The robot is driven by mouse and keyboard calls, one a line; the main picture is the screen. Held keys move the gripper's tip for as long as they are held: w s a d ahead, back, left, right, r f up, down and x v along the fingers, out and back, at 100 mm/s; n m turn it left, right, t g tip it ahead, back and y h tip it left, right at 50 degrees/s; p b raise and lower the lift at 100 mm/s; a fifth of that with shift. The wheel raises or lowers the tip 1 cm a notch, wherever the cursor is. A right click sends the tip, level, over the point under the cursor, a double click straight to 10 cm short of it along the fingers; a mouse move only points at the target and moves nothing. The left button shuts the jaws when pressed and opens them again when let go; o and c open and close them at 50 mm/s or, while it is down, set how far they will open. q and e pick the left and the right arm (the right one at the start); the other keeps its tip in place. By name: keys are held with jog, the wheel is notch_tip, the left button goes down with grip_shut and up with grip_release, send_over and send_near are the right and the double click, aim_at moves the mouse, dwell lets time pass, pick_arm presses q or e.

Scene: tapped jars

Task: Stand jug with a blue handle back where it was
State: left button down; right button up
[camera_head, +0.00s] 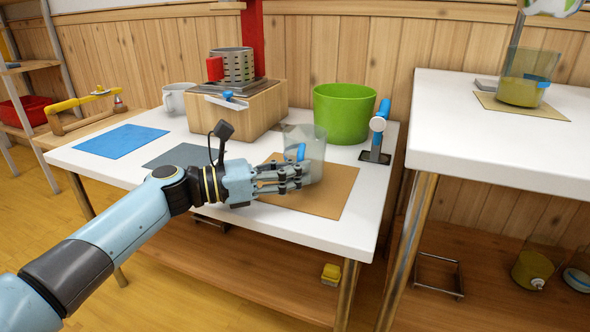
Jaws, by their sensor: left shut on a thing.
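A clear jug (316,158) with a blue handle (301,152) is upright over the brown mat (335,190) on the white table. It looks empty. My left gripper (296,178) comes in from the left and is shut on this jug, its fingers hiding part of the jug's near side. I cannot tell whether the jug's base touches the mat. Another clear jug (521,92), with yellow-green contents and a blue part at its side, stands on a tan mat (553,113) on the right table. My right gripper is not in view.
A green bucket (343,113) and a blue-topped stand (377,133) are behind and right of the held jug. A wooden block (252,117) carries a metal perforated cup (238,65). A blue mat (121,140), a grey mat (180,156) and a grey mug (177,99) are left.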

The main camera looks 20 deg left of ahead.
pick_arm(q)
jog(key=shift+f+b, duration=0.4)
jog(key=shift+f, duration=0.3)
dwell(0.8)
jog(key=c, duration=1.4)
grip_release()
jog(key=shift+p+v, duration=0.6)
jog(key=shift+v, duration=3.35)
jog(key=shift+s+a, duration=0.1)
jog(key=v, duration=1.1)
jog(key=shift+s+a, duration=0.25)
jog(key=shift+a, duration=0.1)
